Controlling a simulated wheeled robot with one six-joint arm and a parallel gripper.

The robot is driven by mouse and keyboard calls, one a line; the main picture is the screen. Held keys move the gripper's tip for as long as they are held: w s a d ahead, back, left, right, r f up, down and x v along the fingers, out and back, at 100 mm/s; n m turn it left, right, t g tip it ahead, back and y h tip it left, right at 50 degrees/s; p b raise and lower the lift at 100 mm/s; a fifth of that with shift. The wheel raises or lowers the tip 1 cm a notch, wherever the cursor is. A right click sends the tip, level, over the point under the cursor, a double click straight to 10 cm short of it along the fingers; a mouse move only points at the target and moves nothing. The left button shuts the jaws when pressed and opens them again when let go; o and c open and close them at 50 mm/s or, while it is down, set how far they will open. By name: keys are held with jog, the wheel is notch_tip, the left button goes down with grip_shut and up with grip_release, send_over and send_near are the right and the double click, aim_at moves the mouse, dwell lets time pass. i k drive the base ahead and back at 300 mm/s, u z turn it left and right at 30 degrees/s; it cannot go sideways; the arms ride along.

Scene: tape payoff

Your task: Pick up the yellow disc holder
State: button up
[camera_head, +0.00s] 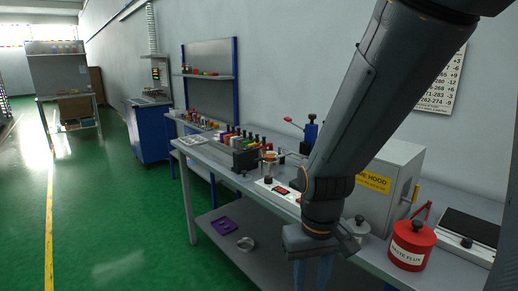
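I cannot pick out the yellow disc holder with certainty. A row of small holders with coloured parts (247,137) stands at the back of the grey workbench, too small to tell apart. My arm reaches down from the top right across the bench. My gripper (312,272) points down at the bottom edge of the view, in front of the bench. Its two blue fingers show only in part and their tips are cut off by the frame. Whether anything is between the tips is hidden.
A grey box with a yellow label (373,182) and a red waste container (411,245) stand on the right of the bench. A purple square piece (224,226) and a round metal dish (245,243) lie on the lower shelf. Green floor at left is open.

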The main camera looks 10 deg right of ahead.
aim_at(257, 144)
jog(key=u, duration=1.25)
jog(key=i, duration=3.5)
jog(key=z, duration=3.2)
jog(key=i, duration=0.4)
jog(key=z, duration=0.05)
